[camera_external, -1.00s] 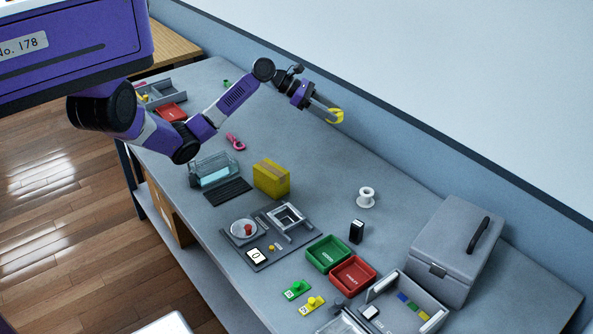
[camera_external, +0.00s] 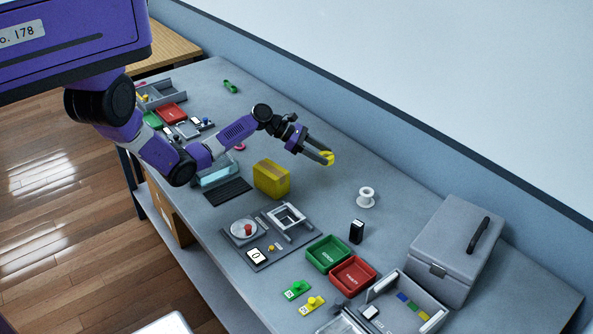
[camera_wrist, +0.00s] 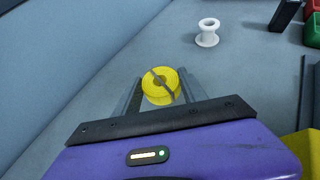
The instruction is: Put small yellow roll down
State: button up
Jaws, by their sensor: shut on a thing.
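The small yellow roll (camera_external: 328,158) is between the fingertips of my gripper (camera_external: 322,157), which is shut on it. In the wrist view the roll (camera_wrist: 160,82) shows its round face, with a grey strip across it, between the two fingers of my gripper (camera_wrist: 160,88). My gripper is over the back part of the grey bench (camera_external: 300,195), right of the yellow box. The roll's underside is hidden, so I cannot tell whether it touches the bench.
A white spool (camera_external: 367,197) stands to the right, also in the wrist view (camera_wrist: 208,33). A yellow box (camera_external: 271,179) is left of my gripper. A scale (camera_external: 244,231), green tray (camera_external: 328,254), red tray (camera_external: 352,275) and grey case (camera_external: 455,250) are nearer. Bare bench surrounds the spool.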

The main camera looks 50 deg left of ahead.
aim_at(321, 171)
jog(key=shift+f, duration=2.15)
jog(key=shift+f+b, duration=0.25)
jog(key=shift+b, duration=0.05)
jog(key=o, duration=1.4)
jog(key=shift+r, duration=0.1)
jog(key=shift+c, duration=0.2)
jog(key=shift+r, duration=0.15)
jog(key=shift+s+a+r+p, duration=0.15)
jog(key=shift+a+r+p, duration=0.1)
jog(key=shift+p, duration=0.35)
jog(key=p+v, duration=0.6)
jog(key=v, duration=0.4)
jog(key=shift+s+a+r+p, duration=0.25)
jog(key=shift+s+a+p, duration=0.1)
jog(key=shift+s+a, duration=0.1)
